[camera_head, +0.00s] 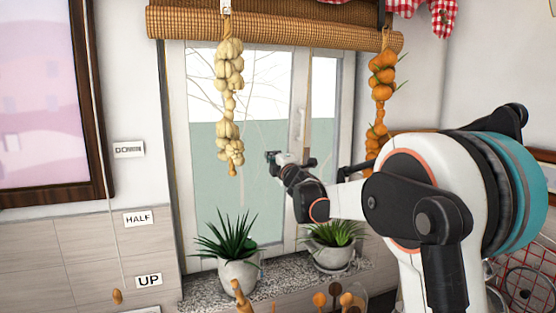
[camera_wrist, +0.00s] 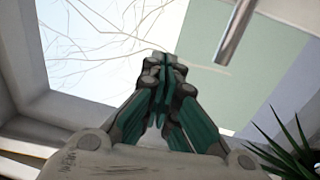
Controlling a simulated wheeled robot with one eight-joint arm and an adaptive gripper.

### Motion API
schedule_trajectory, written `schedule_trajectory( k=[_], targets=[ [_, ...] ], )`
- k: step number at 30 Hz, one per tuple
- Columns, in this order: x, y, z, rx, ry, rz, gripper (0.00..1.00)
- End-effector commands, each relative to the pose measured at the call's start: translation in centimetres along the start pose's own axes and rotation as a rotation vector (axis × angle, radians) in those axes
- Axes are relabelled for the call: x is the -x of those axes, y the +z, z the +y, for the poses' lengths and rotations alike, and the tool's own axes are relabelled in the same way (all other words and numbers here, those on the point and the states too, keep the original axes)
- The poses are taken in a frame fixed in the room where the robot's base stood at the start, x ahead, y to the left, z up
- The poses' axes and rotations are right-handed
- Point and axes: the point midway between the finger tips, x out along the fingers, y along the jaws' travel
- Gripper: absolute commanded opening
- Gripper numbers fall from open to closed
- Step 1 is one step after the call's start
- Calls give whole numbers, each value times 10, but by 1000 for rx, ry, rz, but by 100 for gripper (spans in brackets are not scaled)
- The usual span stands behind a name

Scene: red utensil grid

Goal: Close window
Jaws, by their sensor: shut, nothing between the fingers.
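The white-framed window (camera_head: 178,140) stands in the wall ahead, with a wide left pane and a narrower right pane. A brown upright strip shows between the panes; I cannot tell how far any sash stands ajar. My gripper (camera_head: 272,156) is in front of the left pane near the middle upright. In the wrist view my gripper (camera_wrist: 165,65) is shut and empty, its fingers together and pointing at the glass. A grey metal bar, seemingly the window handle (camera_wrist: 237,32), is to the right of the fingertips, apart from them. Fingertip contact with the glass cannot be told.
Potted plants (camera_head: 238,272) and (camera_head: 331,258) stand on the speckled sill (camera_head: 280,272). A garlic string (camera_head: 229,100) and an orange-coloured string (camera_head: 381,80) hang before the window under a rolled woven blind (camera_head: 270,30). A pull cord with a wooden knob (camera_head: 117,296) hangs left.

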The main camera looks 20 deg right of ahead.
Motion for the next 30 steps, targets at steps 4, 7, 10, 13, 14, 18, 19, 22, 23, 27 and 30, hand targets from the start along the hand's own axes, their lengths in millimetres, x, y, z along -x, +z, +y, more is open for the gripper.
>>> schedule_trajectory(
  k=[4,7,10,13,14,18,19,22,23,27,30],
  targets=[
    [-23,0,1,0,-1,0,0],
    [-34,0,1,0,-1,0,0],
    [-40,0,0,0,-2,0,0],
    [-44,0,0,0,-2,-1,0],
    [-44,0,0,0,-2,-1,0],
    [-45,0,-1,0,-2,-1,0],
    [-45,0,-1,0,-2,-1,0],
    [-45,0,-1,0,-2,-1,0],
    [-45,0,-1,0,-2,-1,0],
    [-52,0,-1,-1,-2,0,0],
    [-68,0,0,-1,-1,0,0]
  ],
)
